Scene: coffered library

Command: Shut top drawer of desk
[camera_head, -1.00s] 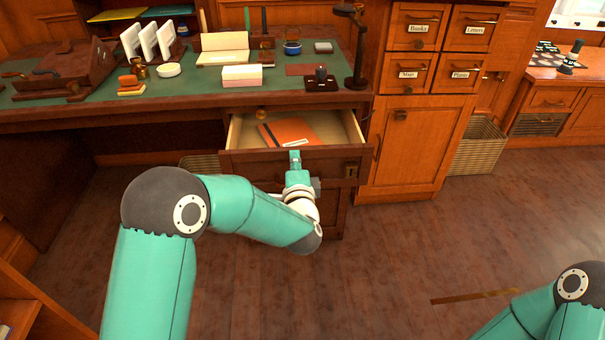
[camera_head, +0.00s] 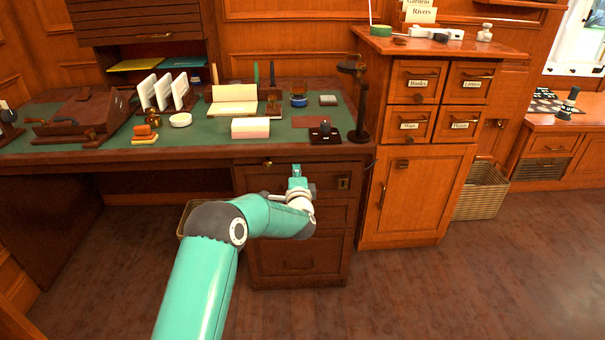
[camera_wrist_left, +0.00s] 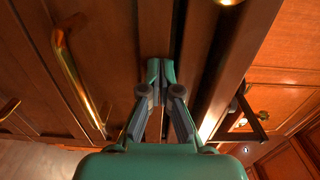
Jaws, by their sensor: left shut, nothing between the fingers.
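The desk (camera_head: 215,148) has a green top and a stack of dark wood drawers at its right end. The top drawer (camera_head: 329,184) now shows only its front, near flush with the desk under the top; its inside is hidden. I cannot tell if a small gap is left. My left gripper (camera_head: 295,170) is shut and empty, its fingertips at the top drawer's front. In the left wrist view the closed fingertips (camera_wrist_left: 160,72) are against or very near dark wood. My right gripper is out of view.
Lower drawers (camera_head: 300,255) below are shut. A wooden cabinet (camera_head: 413,195) with labelled drawers stands right of the desk, with a wicker basket (camera_head: 481,195) beside it. The floor in front is clear.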

